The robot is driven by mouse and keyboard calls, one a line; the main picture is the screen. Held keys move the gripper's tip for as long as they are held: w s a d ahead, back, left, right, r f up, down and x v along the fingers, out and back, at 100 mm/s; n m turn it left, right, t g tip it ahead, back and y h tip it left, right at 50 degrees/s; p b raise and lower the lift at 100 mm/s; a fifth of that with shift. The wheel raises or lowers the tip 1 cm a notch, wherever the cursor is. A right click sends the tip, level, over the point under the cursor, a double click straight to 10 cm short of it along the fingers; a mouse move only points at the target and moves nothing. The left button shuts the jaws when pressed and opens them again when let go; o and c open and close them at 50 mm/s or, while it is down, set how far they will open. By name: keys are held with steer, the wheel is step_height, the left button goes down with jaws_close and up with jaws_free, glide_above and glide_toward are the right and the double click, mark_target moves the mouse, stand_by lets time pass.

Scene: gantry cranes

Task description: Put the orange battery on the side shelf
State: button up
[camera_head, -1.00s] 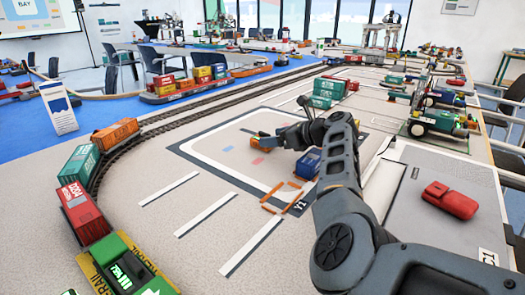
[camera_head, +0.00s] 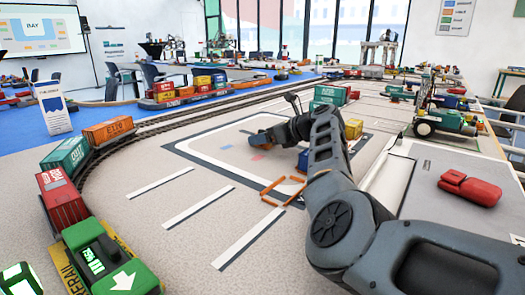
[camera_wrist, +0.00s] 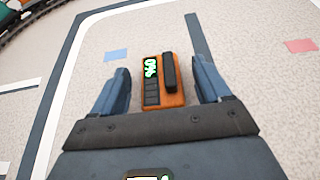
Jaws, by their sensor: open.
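The orange battery (camera_wrist: 162,92), with a dark grip bar and a dark panel with green marks, lies on the pale floor of the white-outlined bay in the wrist view. My gripper (camera_wrist: 160,68) is open, one blue-grey finger on each side of the battery, with gaps on both sides. In the head view my gripper (camera_head: 262,137) is low over the bay, and a bit of orange shows there, mostly hidden by my arm. I cannot tell for certain which surface is the side shelf; a grey surface (camera_head: 425,211) at the right bears a red block (camera_head: 470,187).
An orange square frame (camera_head: 283,190) lies by the bay's near edge. A blue block (camera_head: 303,160) and a yellow block (camera_head: 354,129) are beside my arm. A green locomotive (camera_head: 100,262) and its wagons stand on the left track.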

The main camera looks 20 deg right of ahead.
steer(key=shift+w+a, duration=0.1)
steer(key=shift+w, duration=0.05)
steer(key=shift+c, duration=0.2)
steer(key=c, duration=1.2)
